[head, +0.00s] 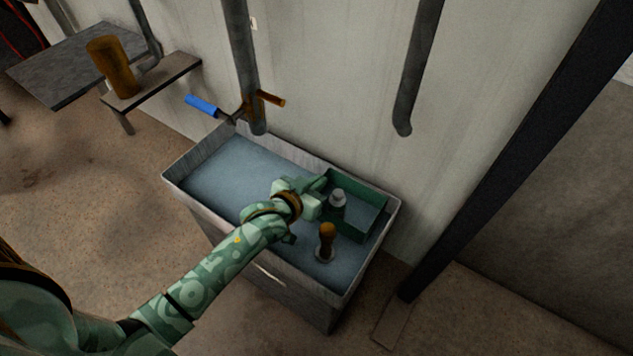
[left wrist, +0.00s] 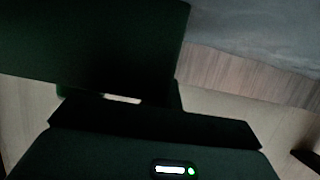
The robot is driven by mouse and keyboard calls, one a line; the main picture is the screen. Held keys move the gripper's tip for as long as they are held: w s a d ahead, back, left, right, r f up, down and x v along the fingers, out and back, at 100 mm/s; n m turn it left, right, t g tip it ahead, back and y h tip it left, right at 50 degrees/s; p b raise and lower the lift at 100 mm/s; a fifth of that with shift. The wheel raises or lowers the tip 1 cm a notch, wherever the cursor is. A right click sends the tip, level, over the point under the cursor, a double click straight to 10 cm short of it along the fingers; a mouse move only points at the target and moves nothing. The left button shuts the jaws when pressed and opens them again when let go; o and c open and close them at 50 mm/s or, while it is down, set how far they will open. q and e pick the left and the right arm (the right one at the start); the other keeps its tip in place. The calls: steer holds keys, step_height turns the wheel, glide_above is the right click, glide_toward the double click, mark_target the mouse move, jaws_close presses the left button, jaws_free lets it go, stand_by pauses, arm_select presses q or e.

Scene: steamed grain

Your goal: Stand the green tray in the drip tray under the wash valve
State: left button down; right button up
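The green tray (head: 368,217) is an open box at the right end of the grey-walled drip tray (head: 215,175), which has a bluish floor. I cannot tell whether its base touches that floor. The wash valve, a pipe with a blue handle (head: 201,104), comes down the wall over the drip tray's left part. My left gripper (head: 318,190) is at the green tray's left edge. In the left wrist view a dark green panel (left wrist: 90,40), probably the tray, fills the upper left. The fingertips are hidden, so their grip is unclear. My right gripper is not in view.
A grey-capped bottle (head: 338,198) is in or just before the green tray. A brown-handled tool (head: 327,234) stands near the front rim. A second pipe (head: 410,90) hangs at right. The drip tray's left floor is bare.

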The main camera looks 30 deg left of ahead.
arm_select(q)
steer(key=shift+f, duration=0.4)
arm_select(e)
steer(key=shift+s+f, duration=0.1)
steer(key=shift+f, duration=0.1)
arm_select(q)
steer(key=c, duration=1.6)
jaws_free()
steer(key=shift+f, duration=0.1)
